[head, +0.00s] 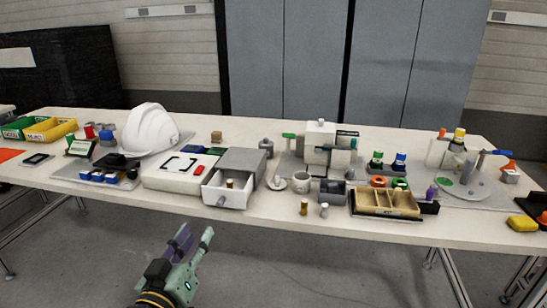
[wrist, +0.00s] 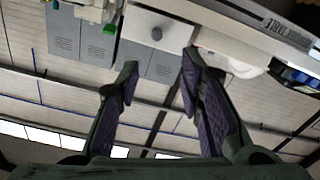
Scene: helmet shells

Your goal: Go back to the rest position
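My gripper (head: 193,240) is in front of the table's front edge, at the lower left of the middle in the head view. Its fingers are apart and nothing is between them. In the wrist view my gripper (wrist: 158,82) also shows open and empty, with purple pads on the inner faces. The white table (head: 285,211) lies beyond it. A white drawer (head: 222,191) with a grey knob stands pulled out of its unit, with a small brass-coloured piece inside. The drawer front (wrist: 175,30) shows in the wrist view, tilted.
A white helmet shell (head: 151,131) stands at the left. The floor before the table (head: 330,270) is clear.

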